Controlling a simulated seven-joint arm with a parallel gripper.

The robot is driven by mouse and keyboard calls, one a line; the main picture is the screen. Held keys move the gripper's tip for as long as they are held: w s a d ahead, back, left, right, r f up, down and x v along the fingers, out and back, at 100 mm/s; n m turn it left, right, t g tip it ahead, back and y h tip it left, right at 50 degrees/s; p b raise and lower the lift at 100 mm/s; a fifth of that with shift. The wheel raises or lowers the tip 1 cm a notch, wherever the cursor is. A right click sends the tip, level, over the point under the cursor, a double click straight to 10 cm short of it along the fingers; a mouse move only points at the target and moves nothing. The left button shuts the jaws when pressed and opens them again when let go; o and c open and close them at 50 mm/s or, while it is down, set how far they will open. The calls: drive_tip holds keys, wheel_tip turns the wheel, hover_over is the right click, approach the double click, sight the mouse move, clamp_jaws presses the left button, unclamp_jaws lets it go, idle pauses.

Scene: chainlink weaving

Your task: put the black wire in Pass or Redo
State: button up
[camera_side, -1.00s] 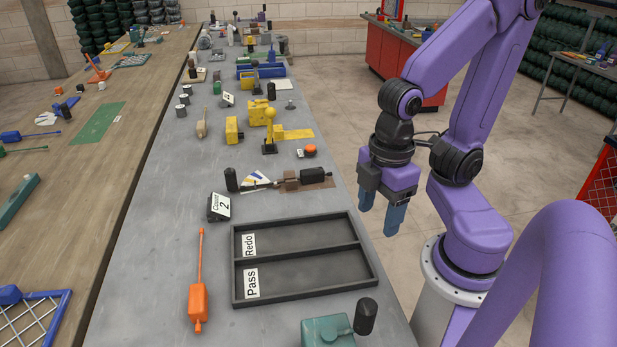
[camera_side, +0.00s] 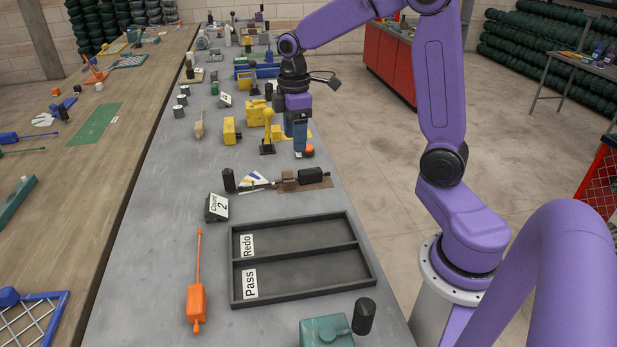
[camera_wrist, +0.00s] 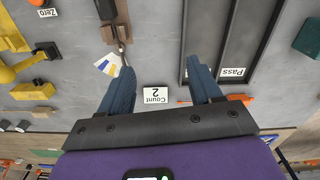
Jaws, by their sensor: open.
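I cannot pick out a black wire for certain in either view. The black tray has two compartments, Redo (camera_side: 300,238) at the back and Pass (camera_side: 308,272) at the front; both look empty. In the wrist view, the Pass label (camera_wrist: 233,72) shows at the upper right. My gripper (camera_side: 300,148) is open and points down over the far right part of the bench, beside the orange button (camera_side: 308,150), which it partly hides. It looks empty. In the wrist view, its two blue fingers (camera_wrist: 160,82) stand apart.
A gauge with a fan-shaped scale (camera_side: 254,181) and a black handle (camera_side: 311,174) lies behind the tray. A counter reading 2 (camera_side: 217,207), an orange tool (camera_side: 197,300) and a yellow device (camera_side: 267,132) stand around.

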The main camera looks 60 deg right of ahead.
hover_over(309, 171)
drive_tip(key=shift+m, duration=0.3)
drive_tip(key=f, duration=1.2)
drive_tip(key=shift+d+f, duration=0.1)
drive_tip(key=shift+d, duration=0.1)
drive_tip(key=shift+w+a+f, duration=0.1)
drive_tip(key=shift+a+f, duration=0.05)
drive_tip(key=shift+f, duration=2.95)
clamp_jaws()
